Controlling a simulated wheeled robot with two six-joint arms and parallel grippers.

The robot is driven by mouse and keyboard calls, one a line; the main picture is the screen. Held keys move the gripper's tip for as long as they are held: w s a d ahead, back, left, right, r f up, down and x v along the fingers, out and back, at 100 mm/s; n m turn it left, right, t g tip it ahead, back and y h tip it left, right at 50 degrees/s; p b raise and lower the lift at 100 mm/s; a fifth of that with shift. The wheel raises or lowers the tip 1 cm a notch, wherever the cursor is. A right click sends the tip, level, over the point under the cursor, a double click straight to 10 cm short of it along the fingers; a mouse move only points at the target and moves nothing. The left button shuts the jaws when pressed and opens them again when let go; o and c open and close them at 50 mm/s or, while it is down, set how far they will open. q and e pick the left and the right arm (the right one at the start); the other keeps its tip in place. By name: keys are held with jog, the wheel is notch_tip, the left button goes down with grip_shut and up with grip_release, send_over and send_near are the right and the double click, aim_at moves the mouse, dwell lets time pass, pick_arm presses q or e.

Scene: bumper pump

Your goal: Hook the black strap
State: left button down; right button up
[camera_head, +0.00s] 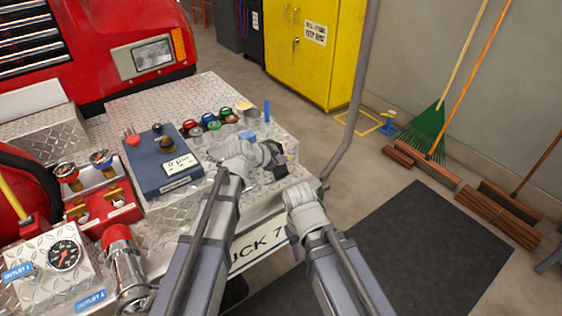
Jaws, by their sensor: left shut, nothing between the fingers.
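My left gripper (279,162) is at the right part of the bumper's tread-plate top, past the white wrist. Its dark fingers are small in view and look shut, with nothing seen between them. My right arm reaches up to the bumper's front edge; its white wrist shows there, but its fingers cannot be made out clearly. I cannot pick out the black strap with certainty; the dark shapes by the left gripper are too small to tell apart from its fingers. The diamond-plate bumper (130,99) of the red truck lies under and left of the left gripper.
A grey pole rises at the right end. Beyond are a yellow cabinet (312,45), brooms (424,130) and a dark floor mat (420,255).

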aim_at(283, 172)
pick_arm(q)
notch_tip(283, 172, down, 6)
jog(key=m+t+y+b, duration=0.1)
jog(key=t+b, duration=0.1)
jog(key=b, duration=0.5)
jog(key=shift+s+m, duration=0.15)
jog(key=shift+m, duration=0.15)
jog(key=shift+f, duration=0.1)
jog(key=shift+d, duration=0.1)
jog(key=d+r+p+v, duration=0.1)
jog(key=d+p+v, duration=0.1)
jog(key=p+v, duration=0.6)
jog(key=d+v, duration=0.1)
jog(key=v, duration=0.4)
jog(key=shift+s, duration=0.2)
